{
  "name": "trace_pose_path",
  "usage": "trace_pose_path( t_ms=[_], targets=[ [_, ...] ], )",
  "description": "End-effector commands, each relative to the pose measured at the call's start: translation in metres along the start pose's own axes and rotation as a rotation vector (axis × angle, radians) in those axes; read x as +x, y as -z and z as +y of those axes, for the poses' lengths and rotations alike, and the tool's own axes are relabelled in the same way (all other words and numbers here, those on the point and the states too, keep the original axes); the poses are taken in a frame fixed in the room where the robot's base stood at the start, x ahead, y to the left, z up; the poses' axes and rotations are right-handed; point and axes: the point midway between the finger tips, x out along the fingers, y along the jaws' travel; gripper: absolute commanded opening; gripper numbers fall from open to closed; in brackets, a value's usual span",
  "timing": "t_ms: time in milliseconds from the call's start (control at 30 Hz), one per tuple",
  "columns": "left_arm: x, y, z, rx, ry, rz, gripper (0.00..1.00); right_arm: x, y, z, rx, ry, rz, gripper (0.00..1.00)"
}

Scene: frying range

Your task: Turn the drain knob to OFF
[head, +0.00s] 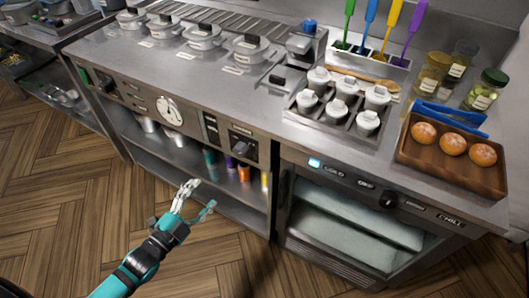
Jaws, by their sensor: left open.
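A dark knob (242,149) sits on the steel front panel below the counter, above the lower shelf. A second dark knob (107,84) is at the panel's left end. The labels are too small to read, so I cannot tell which is the drain knob or its setting. My left gripper (201,196) is open and empty, in front of the lower shelf. It appears below and left of the first knob, apart from it. My right gripper is not in view.
A round white dial (169,111) is mid-panel. Several lidded pots (203,37) line the counter. A chiller (350,215) with its own knob (388,199) stands right. A wooden tray (425,170) holds round orange items. The floor in front is clear.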

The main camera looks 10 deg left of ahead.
Motion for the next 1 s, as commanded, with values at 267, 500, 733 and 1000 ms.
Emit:
trace_pose_path(
  t_ms=[267, 500, 733, 1000],
  targets=[
    [0.039, 0.002, -0.003, 0.002, 0.007, 0.006, 0.64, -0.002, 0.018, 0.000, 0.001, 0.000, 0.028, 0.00],
    [0.092, 0.002, -0.003, 0.002, 0.004, 0.005, 0.64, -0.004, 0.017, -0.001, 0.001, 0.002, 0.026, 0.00],
    [0.139, 0.002, -0.002, 0.001, 0.003, 0.004, 0.64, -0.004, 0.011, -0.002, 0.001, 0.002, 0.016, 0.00],
    [0.170, 0.001, -0.001, 0.000, 0.002, 0.002, 0.64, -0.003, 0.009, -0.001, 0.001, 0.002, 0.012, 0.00]
  ],
)
